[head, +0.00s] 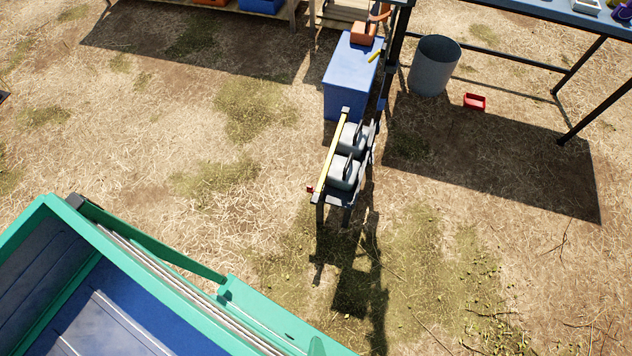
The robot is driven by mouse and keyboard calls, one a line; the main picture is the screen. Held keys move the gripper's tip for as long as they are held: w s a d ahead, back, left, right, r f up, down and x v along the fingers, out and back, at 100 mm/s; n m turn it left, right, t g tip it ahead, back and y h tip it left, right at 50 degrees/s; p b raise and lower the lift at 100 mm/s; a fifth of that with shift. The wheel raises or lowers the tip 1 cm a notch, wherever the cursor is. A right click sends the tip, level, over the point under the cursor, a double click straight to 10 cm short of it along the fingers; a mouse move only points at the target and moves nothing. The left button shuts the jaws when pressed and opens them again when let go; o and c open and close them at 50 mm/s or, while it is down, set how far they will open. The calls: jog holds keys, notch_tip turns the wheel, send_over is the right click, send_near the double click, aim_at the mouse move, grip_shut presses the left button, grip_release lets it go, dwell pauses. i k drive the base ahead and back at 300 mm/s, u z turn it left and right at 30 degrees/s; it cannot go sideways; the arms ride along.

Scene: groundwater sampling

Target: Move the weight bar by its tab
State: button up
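A long, thin yellow bar (331,152) lies along the left side of a small narrow stand in the middle of the head view. It has a dark block at its far end and a small red piece (310,190) at its near end. This may be the weight bar and its tab, but I cannot tell for sure at this size. Two grey-white containers with dark handles (344,172) sit just right of the bar on the stand. My gripper is not in view.
A blue box (351,80) stands behind the stand, with an orange item (363,33) on top. A grey bin (434,66) and red tray (475,101) are right of it. A green-rimmed blue container (205,268) fills the lower left. Open straw ground lies between.

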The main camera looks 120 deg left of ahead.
aim_at(316, 195)
jog(key=u, duration=1.1)
jog(key=i, duration=0.1)
jog(key=u, duration=2.2)
jog(key=k, duration=0.85)
jog(key=u, duration=0.2)
jog(key=i, duration=0.85)
jog(key=z, duration=0.05)
